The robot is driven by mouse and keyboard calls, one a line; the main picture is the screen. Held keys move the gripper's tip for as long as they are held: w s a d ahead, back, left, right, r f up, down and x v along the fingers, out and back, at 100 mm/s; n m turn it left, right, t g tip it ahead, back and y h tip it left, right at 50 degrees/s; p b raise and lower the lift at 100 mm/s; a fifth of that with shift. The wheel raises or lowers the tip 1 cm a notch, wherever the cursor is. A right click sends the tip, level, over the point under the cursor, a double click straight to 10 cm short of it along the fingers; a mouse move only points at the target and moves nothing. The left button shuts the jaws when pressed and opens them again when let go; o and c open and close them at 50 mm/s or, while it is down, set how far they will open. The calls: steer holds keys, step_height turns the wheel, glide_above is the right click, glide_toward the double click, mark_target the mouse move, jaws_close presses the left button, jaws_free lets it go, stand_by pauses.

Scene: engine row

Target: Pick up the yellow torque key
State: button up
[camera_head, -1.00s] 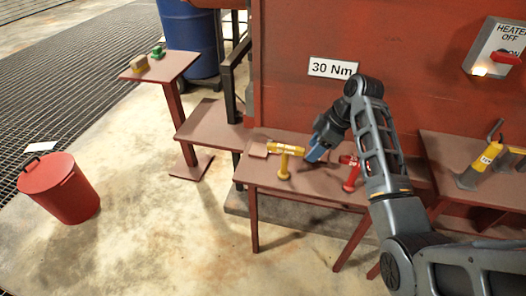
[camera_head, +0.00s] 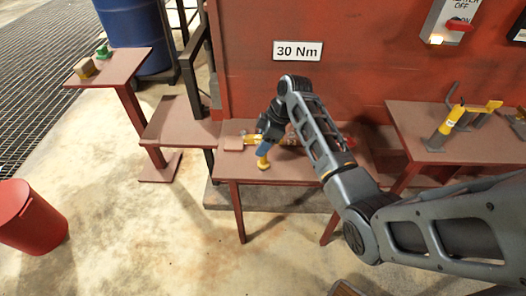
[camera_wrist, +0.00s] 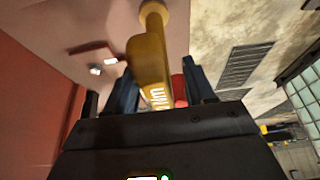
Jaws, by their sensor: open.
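The yellow torque key (camera_head: 263,164) stands on the small brown table below the "30 Nm" sign, partly hidden by my gripper in the head view. In the wrist view the yellow key (camera_wrist: 149,60) shows large, with "Nm" lettering on its bar, lying between my two fingers. My gripper (camera_head: 265,147) is at the key, its blue-grey fingers apart on either side of it. I cannot tell whether a finger touches it. The gripper (camera_wrist: 161,92) also shows in the wrist view.
A red key (camera_head: 349,142) stands right of the yellow one, partly behind my arm. A flat brown block (camera_head: 233,143) lies left on the same table. Another table (camera_head: 412,124) at right holds grey-and-yellow tools. A red bin (camera_head: 30,222) stands on open floor at left.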

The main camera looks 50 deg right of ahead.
steer(key=shift+w+a+f, duration=0.15)
steer(key=shift+w+f, duration=0.05)
steer(key=shift+f, duration=0.4)
steer(key=shift+c, duration=0.4)
jaws_close()
